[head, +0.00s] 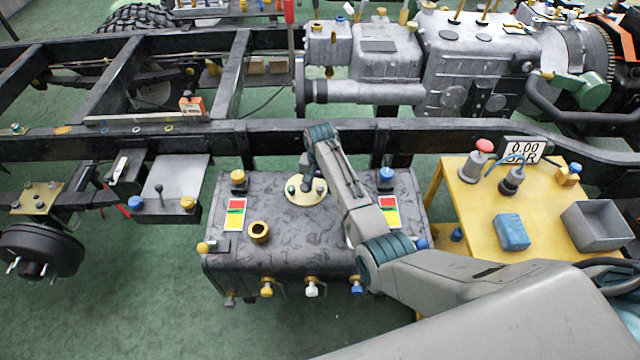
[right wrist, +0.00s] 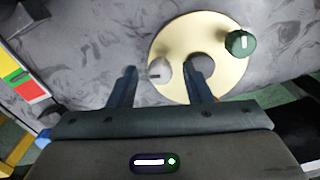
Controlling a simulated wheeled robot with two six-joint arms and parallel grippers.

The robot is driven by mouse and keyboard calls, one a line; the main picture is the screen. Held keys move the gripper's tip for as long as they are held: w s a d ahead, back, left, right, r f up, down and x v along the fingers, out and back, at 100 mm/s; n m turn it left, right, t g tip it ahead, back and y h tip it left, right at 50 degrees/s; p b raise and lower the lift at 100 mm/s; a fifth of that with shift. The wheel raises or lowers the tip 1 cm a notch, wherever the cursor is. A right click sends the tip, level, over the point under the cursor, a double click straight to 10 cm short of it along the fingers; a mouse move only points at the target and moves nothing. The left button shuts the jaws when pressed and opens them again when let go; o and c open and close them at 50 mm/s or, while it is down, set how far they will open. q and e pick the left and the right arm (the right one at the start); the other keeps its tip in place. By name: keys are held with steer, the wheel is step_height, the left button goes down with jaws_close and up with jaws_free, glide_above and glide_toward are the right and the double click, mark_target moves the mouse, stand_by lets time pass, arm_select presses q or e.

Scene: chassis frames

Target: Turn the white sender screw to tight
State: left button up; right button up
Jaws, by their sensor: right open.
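The white sender screw (right wrist: 161,72) stands on the round brass sender plate (right wrist: 172,48) on top of the dark tank. My right gripper (right wrist: 163,82) is open above the plate, with one finger on each side of the white screw in the right wrist view. I cannot tell whether the fingers touch it. A green screw (right wrist: 241,43) stands on the same plate, to the right. In the head view my right arm reaches over the tank (head: 225,262) to the brass plate (head: 297,199) and largely hides the white screw. My left gripper is not in view.
The tank top also carries a yellow cap (head: 238,177), a blue cap (head: 386,175), a brass ring (head: 259,232) and coloured labels (head: 235,214). A chassis rail (head: 90,138) runs behind it. A yellow table (head: 465,215) with a grey bin (head: 597,226) stands to the right.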

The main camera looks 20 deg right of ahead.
steer(key=shift+f, duration=0.1)
jaws_close()
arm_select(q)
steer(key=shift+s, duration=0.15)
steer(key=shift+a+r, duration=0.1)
